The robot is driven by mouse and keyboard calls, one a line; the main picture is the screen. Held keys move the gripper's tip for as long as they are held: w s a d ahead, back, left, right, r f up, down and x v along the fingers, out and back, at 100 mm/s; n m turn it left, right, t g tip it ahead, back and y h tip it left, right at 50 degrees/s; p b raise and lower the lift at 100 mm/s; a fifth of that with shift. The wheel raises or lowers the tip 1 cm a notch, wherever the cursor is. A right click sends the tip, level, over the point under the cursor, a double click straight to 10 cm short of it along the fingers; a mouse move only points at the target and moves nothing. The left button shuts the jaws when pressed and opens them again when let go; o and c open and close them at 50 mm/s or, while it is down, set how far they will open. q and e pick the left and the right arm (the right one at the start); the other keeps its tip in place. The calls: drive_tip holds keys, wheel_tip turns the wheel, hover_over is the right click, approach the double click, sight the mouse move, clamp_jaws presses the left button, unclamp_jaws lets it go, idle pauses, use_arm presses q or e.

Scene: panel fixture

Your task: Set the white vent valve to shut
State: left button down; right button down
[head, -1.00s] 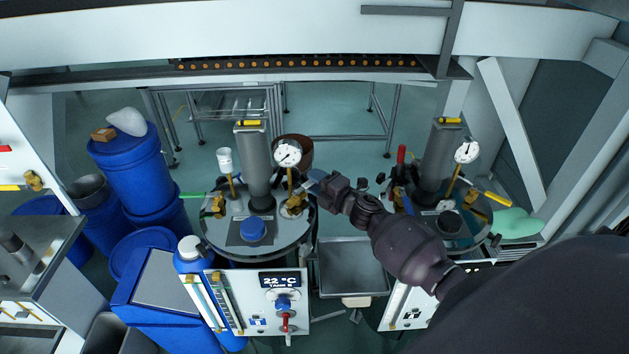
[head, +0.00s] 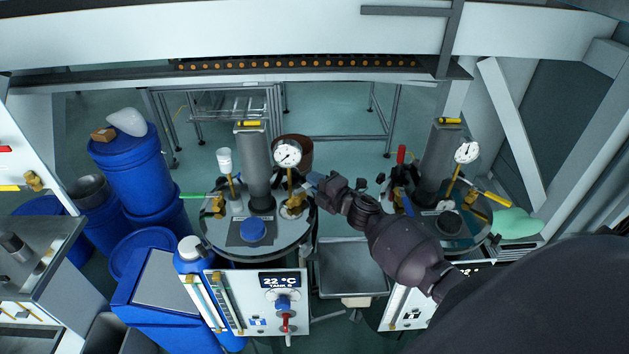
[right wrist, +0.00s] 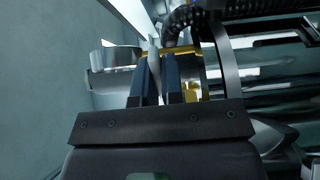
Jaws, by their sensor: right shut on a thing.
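The vent valve's brass body (head: 295,203) is on the lid of the left tank, below the round gauge. Its white handle (right wrist: 152,72) shows in the right wrist view as a pale lever between the two dark blue fingers, with yellow brass behind it. My right gripper (head: 313,181) reaches in from the right to this valve and is shut on the handle. It also shows in the right wrist view (right wrist: 158,85). In the head view the gripper hides most of the handle, so its exact angle is unclear. My left gripper is not in view.
A gauge (head: 287,154) stands close beside the gripper. A steel column (head: 257,170) and a blue cap (head: 252,230) are on the same lid (head: 225,242). A second tank with a red-handled valve (head: 401,154) is at the right. A grey tray (head: 350,270) lies between the tanks.

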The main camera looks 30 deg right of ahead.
drive_tip(key=shift+s+m+h+b, duration=0.1)
drive_tip(key=shift+s+m+h, duration=0.3)
drive_tip(key=shift+m+h, duration=0.5)
drive_tip(key=shift+s+m+h+b, duration=0.1)
drive_tip(key=shift+s+m+h, duration=0.4)
drive_tip(key=shift+h, duration=0.8)
drive_tip(key=shift+s+m+h+b, duration=0.1)
drive_tip(key=shift+s+m+h, duration=0.25)
drive_tip(key=shift+m+h, duration=0.55)
drive_tip(key=c, duration=1.2)
unclamp_jaws()
drive_tip(key=shift+c, duration=0.2)
drive_tip(key=s+a, duration=0.1)
drive_tip(key=s, duration=0.9)
drive_tip(key=shift+s+a, duration=0.3)
drive_tip(key=shift+a, duration=0.1)
